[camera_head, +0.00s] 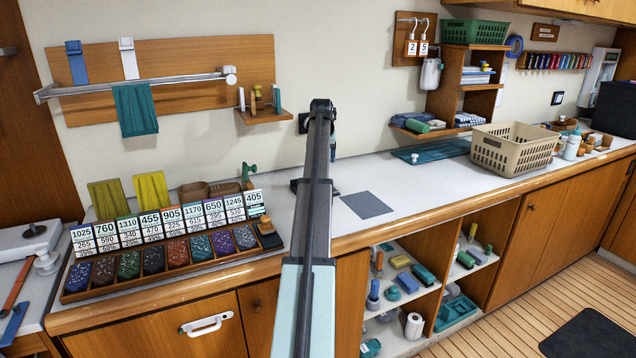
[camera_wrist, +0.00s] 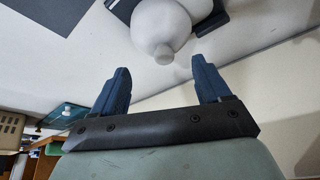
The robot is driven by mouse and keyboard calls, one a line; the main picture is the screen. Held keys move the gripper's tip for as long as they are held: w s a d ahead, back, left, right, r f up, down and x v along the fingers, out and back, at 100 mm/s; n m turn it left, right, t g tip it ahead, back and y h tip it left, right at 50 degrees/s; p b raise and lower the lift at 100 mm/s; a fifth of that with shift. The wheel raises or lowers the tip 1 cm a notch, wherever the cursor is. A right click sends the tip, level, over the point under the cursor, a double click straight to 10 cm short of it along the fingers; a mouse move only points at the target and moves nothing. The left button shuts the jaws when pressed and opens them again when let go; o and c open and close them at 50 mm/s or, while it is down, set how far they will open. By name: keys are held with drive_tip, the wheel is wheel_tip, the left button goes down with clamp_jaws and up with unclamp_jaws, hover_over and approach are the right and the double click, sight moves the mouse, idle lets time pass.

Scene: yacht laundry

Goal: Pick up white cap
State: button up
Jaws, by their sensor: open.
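In the wrist view a white rounded body (camera_wrist: 160,22) narrows to a short pale tip (camera_wrist: 163,54), which may be the white cap; I cannot tell for sure. It stands at a dark flat base (camera_wrist: 208,20), ahead of my gripper (camera_wrist: 163,82). The two blue fingers are apart, with nothing between them, and the tip shows just beyond the gap. In the head view my own arm hides the gripper and the white body.
A tan basket (camera_head: 512,150) stands on the counter at right, with bottles (camera_head: 571,147) beside it. A grey mat (camera_head: 366,205) lies just right of my arm. A sample tray (camera_head: 170,262) with number cards stands at left. The counter around the mat is clear.

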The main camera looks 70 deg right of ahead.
drive_tip(key=shift+x, duration=3.05)
drive_tip(key=shift+w, duration=0.2)
clamp_jaws()
